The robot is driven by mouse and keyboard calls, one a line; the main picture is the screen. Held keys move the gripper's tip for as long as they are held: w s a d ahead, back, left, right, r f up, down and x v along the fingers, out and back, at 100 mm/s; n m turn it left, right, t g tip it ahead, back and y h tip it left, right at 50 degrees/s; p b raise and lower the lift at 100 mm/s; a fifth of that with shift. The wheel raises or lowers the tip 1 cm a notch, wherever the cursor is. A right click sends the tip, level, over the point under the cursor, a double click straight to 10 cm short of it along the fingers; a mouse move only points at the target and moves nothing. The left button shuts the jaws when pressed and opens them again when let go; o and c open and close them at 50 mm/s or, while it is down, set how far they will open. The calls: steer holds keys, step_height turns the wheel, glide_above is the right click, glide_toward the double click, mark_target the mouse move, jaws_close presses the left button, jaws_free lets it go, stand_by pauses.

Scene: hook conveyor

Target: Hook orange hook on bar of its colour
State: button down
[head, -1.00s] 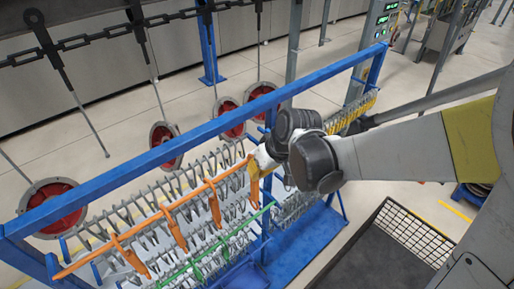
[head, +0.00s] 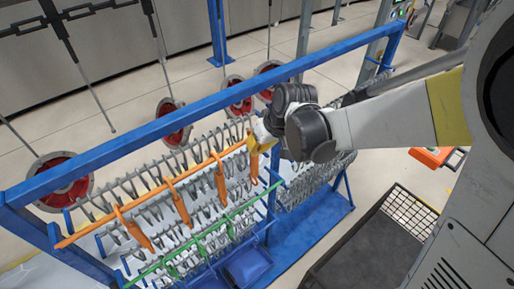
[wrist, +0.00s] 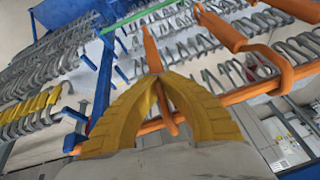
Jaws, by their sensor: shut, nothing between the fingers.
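The orange bar (head: 90,229) runs slantwise along the blue rack, with several orange hooks hanging on it, among them one at the left (head: 133,231) and one further right (head: 220,180). My gripper (head: 259,147) is at the bar's right end, close to an orange hook (head: 254,167) that hangs below it. In the wrist view, the yellow fingers of my gripper (wrist: 157,80) are shut tip to tip and empty. An orange hook (wrist: 150,48) passes behind the fingertips and shows again in the gap between the fingers. Whether the fingers touch it cannot be told.
The blue rack's top rail (head: 150,142) runs just behind my gripper. Many grey hooks (head: 200,150) crowd the rack. A green bar (head: 205,232) lies below. A chain (head: 90,12) with hanging rods is at the back. A black mesh basket (head: 385,235) stands at right.

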stand_by(0.3)
steer(key=c, duration=1.5)
jaws_free()
steer(key=shift+c, duration=0.2)
steer(key=shift+s, duration=0.1)
steer(key=shift+r, duration=0.15)
steer(key=v, duration=1.1)
steer(key=s+d+f+m+t+h+b, duration=0.1)
steer(key=s+d+f+b, duration=0.3)
steer(key=f+b, duration=0.7)
steer(key=s+d+f+m+t+h+b, duration=0.1)
steer(key=s+d+f+b, duration=0.3)
steer(key=f+b, duration=0.8)
steer(key=s+d+f+m+t+h+b, duration=0.1)
steer(key=s+d+f+b, duration=0.3)
steer(key=f+b, duration=0.8)
steer(key=shift+s+m, duration=0.65)
steer(key=shift+m, duration=0.25)
steer(key=shift+f, duration=0.1)
